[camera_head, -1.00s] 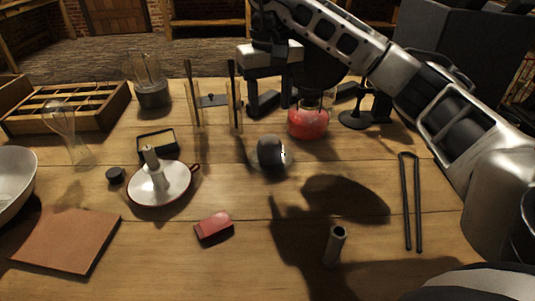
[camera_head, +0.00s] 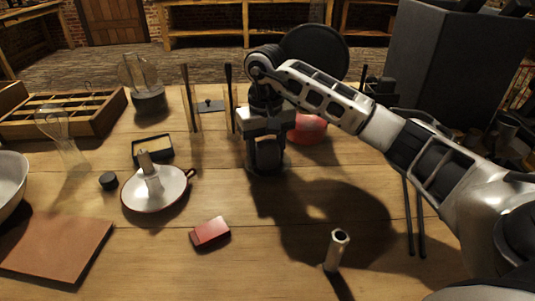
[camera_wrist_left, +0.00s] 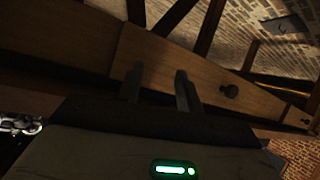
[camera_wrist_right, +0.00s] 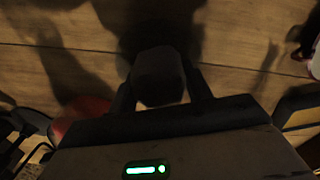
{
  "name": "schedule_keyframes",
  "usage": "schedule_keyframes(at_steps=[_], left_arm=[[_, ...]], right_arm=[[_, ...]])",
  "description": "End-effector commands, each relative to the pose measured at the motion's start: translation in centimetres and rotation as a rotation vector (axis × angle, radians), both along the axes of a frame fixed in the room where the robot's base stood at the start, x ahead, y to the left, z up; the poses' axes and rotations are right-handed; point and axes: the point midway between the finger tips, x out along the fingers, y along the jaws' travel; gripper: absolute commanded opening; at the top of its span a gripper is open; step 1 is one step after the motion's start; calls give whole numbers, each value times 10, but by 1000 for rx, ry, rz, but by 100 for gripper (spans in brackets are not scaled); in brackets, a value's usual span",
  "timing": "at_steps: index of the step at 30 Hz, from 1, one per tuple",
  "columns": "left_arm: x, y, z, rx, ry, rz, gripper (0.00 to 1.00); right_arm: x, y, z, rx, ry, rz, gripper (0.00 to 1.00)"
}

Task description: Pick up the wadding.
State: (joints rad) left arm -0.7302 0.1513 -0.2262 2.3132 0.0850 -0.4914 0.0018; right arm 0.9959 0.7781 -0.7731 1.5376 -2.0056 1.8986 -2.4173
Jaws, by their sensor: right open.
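The wadding appears to be the dark grey rounded lump (camera_head: 267,155) on the wooden table. My right gripper (camera_head: 266,166) points down over it in the head view, with its fingers at either side. The right wrist view shows the same lump (camera_wrist_right: 158,76) between the two open fingers (camera_wrist_right: 160,95). Shadow hides whether either finger touches it. My left gripper (camera_wrist_left: 160,85) shows only in its own wrist view, with its fingers apart and nothing between them, away from the table objects.
A flask of red liquid (camera_head: 308,130) stands close behind and right of my right gripper. Upright rods (camera_head: 229,98) stand behind left. A white dish (camera_head: 170,193), a red block (camera_head: 210,233) and a metal tube (camera_head: 336,250) stand nearer. The table between them is clear.

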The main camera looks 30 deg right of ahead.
Motion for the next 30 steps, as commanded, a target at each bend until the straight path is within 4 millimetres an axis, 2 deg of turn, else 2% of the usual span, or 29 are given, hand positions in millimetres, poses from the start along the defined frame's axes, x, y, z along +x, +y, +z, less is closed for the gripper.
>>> schedule_keyframes(at_steps=[3, 6, 16, 20, 26, 29, 30], left_arm=[[0, 0, -2, 2, 5, -2, 36], [-1, 0, -4, 2, 7, -2, 36], [1, 0, -3, 3, 4, -3, 36], [2, 0, -2, 3, 2, -2, 36], [3, 0, 5, 3, -8, 0, 36], [3, 1, 9, 2, -11, 2, 36], [3, 1, 13, 0, -10, 3, 36]], right_arm=[[0, 0, 0, 1, 0, 0, 49], [0, 0, 1, 1, 0, 0, 22], [0, 0, 2, 1, -1, 0, 22], [1, 0, 9, 1, -3, 0, 22], [1, 0, 39, 1, -6, 0, 22], [1, 0, 64, 1, -7, 0, 22], [1, 0, 79, -1, -8, -1, 22]])
